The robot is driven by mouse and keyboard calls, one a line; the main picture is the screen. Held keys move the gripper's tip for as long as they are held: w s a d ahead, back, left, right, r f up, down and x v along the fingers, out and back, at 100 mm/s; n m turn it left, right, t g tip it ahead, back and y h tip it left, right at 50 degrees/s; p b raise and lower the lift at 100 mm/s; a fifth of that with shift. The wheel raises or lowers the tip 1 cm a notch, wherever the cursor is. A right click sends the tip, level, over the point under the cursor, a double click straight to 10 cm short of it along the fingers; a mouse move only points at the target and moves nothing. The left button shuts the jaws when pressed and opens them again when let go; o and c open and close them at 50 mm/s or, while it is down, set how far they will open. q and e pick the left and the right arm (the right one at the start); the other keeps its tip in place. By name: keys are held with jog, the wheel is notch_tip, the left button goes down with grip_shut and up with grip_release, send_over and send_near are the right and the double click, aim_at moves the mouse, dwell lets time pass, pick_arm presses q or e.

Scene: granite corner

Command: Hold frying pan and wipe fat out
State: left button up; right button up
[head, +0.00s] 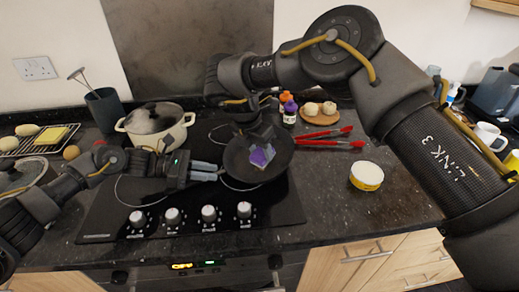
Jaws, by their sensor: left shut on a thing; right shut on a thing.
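The dark frying pan (281,157) sits over the right part of the black hob, tilt unclear. My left gripper (213,171) comes in from the left and is shut on the pan's handle side, at the pan's left edge. The handle itself is mostly hidden by the fingers. My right gripper (257,141) reaches down from above the pan and is shut on a purple and white cloth (262,155). The cloth is inside the pan, low against its inner surface; whether it touches is hard to tell.
A cream pot (134,128) with a lid stands behind my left arm. Red tongs (330,143), bottles (289,112) and a board with round items (319,118) lie behind right. A yellow-white tub (367,174) stands right of the pan. Counter around the tub is clear.

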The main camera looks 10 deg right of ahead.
aim_at(257, 150)
pick_arm(q)
jog(key=shift+f, duration=0.2)
pick_arm(e)
jog(key=shift+x, duration=1)
jog(key=shift+w+a, duration=0.4)
jog(key=shift+w, duration=0.4)
jog(key=shift+w+a, duration=0.35)
jog(key=shift+w, duration=0.5)
jog(key=shift+f, duration=0.1)
pick_arm(q)
jog(key=shift+s, duration=0.1)
pick_arm(e)
jog(key=shift+d, duration=0.1)
pick_arm(q)
jog(key=shift+a, duration=0.15)
pick_arm(e)
jog(key=shift+s+d+f, duration=0.1)
jog(key=shift+s+d, duration=0.1)
jog(key=shift+s, duration=0.3)
jog(key=shift+s+d, duration=0.25)
jog(key=shift+s, duration=0.35)
jog(key=shift+s+d, duration=0.3)
jog(key=shift+s, duration=0.3)
